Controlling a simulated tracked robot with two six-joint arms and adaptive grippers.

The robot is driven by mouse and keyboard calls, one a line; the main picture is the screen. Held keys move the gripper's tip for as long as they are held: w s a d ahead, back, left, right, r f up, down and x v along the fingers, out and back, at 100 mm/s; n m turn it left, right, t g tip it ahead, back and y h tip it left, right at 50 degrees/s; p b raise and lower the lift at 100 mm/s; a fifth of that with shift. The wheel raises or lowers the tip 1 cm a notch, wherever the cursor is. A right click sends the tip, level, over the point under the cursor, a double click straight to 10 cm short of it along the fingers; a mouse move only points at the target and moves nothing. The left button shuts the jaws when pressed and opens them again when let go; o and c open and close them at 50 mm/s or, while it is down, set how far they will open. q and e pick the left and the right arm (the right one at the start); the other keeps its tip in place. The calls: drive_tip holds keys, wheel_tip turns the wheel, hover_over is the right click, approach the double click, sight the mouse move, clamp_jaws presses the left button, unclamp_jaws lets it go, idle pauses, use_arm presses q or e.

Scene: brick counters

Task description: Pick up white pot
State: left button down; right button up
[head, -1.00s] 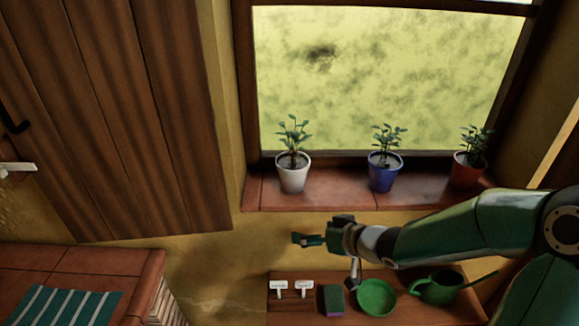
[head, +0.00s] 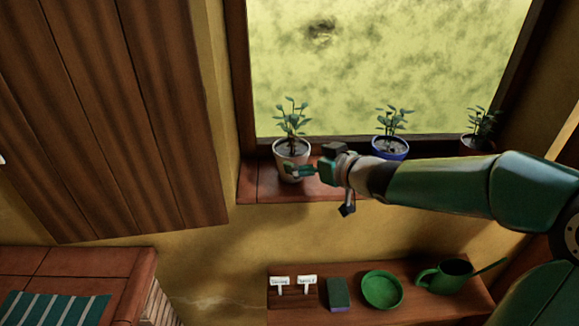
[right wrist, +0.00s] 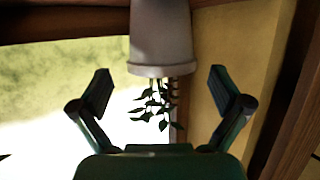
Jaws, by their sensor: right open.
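The white pot (head: 284,152) holds a leafy plant and stands upright at the left of the brick window sill in the head view. In the right wrist view the pot (right wrist: 161,38) appears upside down at the top, just beyond the fingertips and between their lines. My right gripper (head: 298,170) is in front of the pot in the head view and partly covers its lower right side. In the right wrist view my right gripper (right wrist: 163,80) is open, with nothing between its fingers. My left gripper is not in view.
A blue pot (head: 391,152) stands right of the white pot, and a darker potted plant (head: 479,140) is at the sill's right end. The lower shelf holds labels, a sponge (head: 337,294), a green bowl (head: 382,290) and a watering can (head: 446,276).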

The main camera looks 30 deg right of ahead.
sight(298, 153)
drive_tip(key=x, duration=0.6)
drive_tip(key=shift+w+a+r, duration=0.1)
drive_tip(key=shift+w+r, duration=0.05)
drive_tip(key=shift+w, duration=0.2)
drive_tip(key=shift+r, duration=0.1)
drive_tip(key=c, duration=1.4)
drive_tip(key=shift+o, duration=0.2)
wheel_tip(298, 153, up, 10)
drive_tip(key=p, duration=0.6)
